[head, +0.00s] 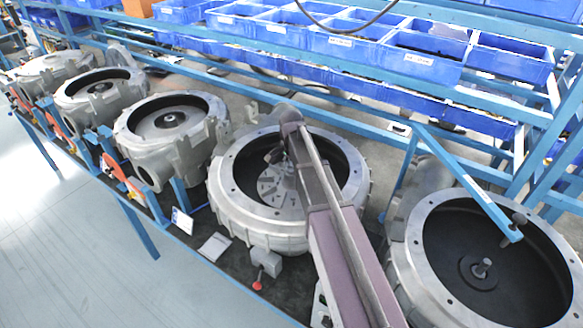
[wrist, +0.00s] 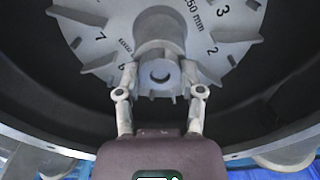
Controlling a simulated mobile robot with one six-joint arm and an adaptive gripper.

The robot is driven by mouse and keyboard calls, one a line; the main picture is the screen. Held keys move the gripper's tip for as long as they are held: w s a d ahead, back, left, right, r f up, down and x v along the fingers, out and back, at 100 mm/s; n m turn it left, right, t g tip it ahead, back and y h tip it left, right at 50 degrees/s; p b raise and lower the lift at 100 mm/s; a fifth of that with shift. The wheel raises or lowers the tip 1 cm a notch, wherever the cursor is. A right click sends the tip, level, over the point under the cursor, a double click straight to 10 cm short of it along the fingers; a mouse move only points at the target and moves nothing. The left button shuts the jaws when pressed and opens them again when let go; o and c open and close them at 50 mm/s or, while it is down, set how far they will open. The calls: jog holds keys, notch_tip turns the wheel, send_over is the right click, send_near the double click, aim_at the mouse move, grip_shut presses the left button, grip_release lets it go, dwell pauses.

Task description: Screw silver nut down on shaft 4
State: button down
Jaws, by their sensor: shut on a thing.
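I cannot tell whether the nut sits on the shaft's thread; the shaft itself is hidden. In the head view the fan wheel (head: 275,190) lies inside a round metal housing (head: 240,213). My arm crosses over this housing and hides the nut and shaft there.
To the right is another open housing (head: 408,248) with a bare shaft (head: 482,268). Several housings stand in a row to the left. A blue frame bar (head: 470,185) slants over the right housing. Blue bins (head: 345,46) fill the rack behind. A red-knobbed lever (head: 257,285) stands in front.

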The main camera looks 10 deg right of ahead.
jog(key=m, duration=1)
jog(key=shift+m, duration=0.3)
jog(key=shift+w+a+m, duration=0.1)
jog(key=shift+a+m, duration=0.05)
jog(key=shift+m, duration=1.05)
jog(key=m, duration=0.7)
jog(key=shift+m, duration=0.4)
jog(key=shift+c, duration=2.4)
grip_release()
jog(key=shift+f, duration=0.1)
